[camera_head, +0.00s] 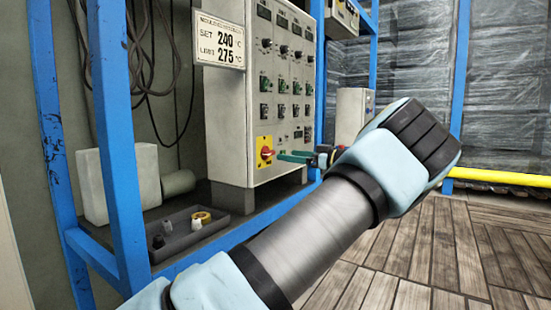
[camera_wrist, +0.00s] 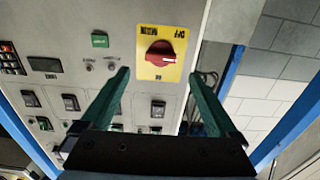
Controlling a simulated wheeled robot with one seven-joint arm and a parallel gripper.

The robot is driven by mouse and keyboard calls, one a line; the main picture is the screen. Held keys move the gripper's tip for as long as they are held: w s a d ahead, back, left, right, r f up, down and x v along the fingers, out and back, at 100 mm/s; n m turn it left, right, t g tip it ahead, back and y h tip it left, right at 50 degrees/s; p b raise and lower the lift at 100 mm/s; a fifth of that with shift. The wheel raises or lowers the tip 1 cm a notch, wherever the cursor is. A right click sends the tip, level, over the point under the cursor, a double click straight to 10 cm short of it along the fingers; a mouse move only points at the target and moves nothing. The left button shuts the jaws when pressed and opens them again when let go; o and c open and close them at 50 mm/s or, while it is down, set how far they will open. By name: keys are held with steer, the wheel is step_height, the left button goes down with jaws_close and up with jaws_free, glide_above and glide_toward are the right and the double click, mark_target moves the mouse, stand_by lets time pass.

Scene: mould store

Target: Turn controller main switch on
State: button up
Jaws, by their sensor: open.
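The controller (camera_head: 228,120) is a grey-white cabinet with a panel of knobs and small switches. Its main switch (camera_head: 265,152) is a red rotary knob on a yellow plate, low on the panel. In the wrist view the main switch (camera_wrist: 160,53) appears inverted, with "MAIN" and "OFF" lettering at the top edge. The knob's exact setting is hard to read. My gripper (camera_head: 293,156) has green fingers, open and empty, just to the right of the switch in the head view. In the wrist view my gripper (camera_wrist: 160,73) has its fingertips either side of the knob's line, apparently short of it.
A sign (camera_head: 219,41) reading set 240, limit 275 is fixed to the cabinet. Blue rack posts (camera_head: 113,130) stand in front at left. A dark tray (camera_head: 188,236) with small parts lies on the shelf. A yellow rail (camera_head: 500,178) and open wooden floor lie right.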

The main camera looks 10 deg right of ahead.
mark_target(272, 153)
steer(key=shift+b+x, duration=0.3)
steer(key=shift+x, duration=2.9)
steer(key=shift+a, duration=0.1)
steer(key=c, duration=1.4)
